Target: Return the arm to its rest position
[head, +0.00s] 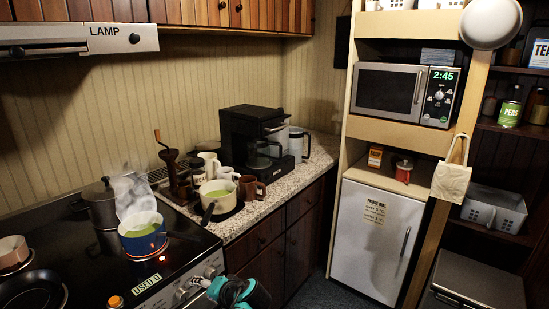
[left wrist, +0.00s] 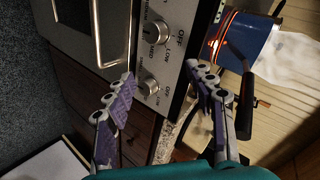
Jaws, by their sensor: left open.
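My left gripper (head: 203,286) is low in the head view, in front of the stove's knob panel. In the left wrist view its two purple-padded fingers (left wrist: 165,85) are spread apart with nothing between them. Beyond the fingers are the stove's knobs (left wrist: 153,58) and the word OFF on the panel. My right gripper is in neither view.
A blue pot (head: 142,241) with green contents steams on the black stove (head: 90,265), near a red glow. A second pot (head: 217,193) stands on the granite counter (head: 240,218) among mugs and a coffee maker (head: 255,140). A white fridge (head: 375,245) stands right.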

